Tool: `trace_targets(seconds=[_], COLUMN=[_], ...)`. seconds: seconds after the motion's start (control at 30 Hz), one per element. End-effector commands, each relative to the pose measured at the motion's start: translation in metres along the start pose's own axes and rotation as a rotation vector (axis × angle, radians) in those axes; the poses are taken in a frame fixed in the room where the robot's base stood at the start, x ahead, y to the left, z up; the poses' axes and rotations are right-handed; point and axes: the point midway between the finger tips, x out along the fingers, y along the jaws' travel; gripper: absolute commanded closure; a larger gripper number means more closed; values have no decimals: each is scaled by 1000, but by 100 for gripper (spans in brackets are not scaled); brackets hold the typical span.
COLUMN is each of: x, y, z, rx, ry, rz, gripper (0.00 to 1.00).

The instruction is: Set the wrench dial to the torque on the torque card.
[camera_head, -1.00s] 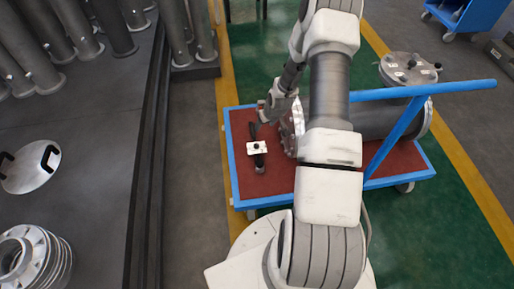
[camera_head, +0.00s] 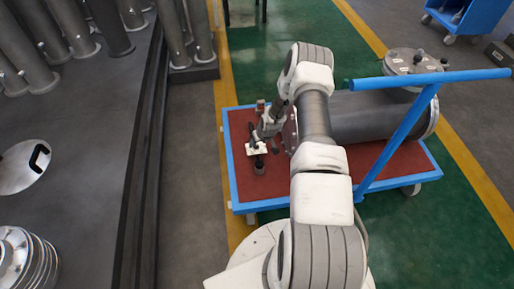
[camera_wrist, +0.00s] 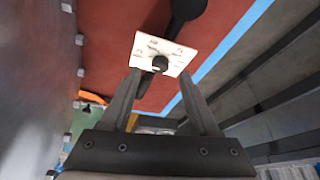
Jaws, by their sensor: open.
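The wrench dial is a white square plate (camera_wrist: 160,54) with a round black knob (camera_wrist: 160,63) at its middle and small dark marks around it, too small to read. It lies on the black wrench (camera_wrist: 187,8), on the red top of the blue-framed cart (camera_head: 240,184). In the head view the white plate (camera_head: 250,151) is partly behind my gripper. My gripper (camera_wrist: 164,74) is open, its two fingers on either side of the knob in the wrist view. I cannot tell whether they touch it. I cannot make out the torque card.
A grey flanged shell (camera_head: 365,115) lies on the cart to the right of my gripper, and a blue handle bar (camera_head: 430,80) crosses above it. A dark platform (camera_head: 90,150) with grey pipes stands at the left.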

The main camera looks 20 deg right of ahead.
Motion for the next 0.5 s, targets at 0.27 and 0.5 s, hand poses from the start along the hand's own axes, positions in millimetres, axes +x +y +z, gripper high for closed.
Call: trace_targets(seconds=[0.27, 0.5], x=[31, 32], y=[0, 0], z=[0, 0], rx=[0, 0], ry=[0, 0], rz=[0, 0], gripper=[38, 38])
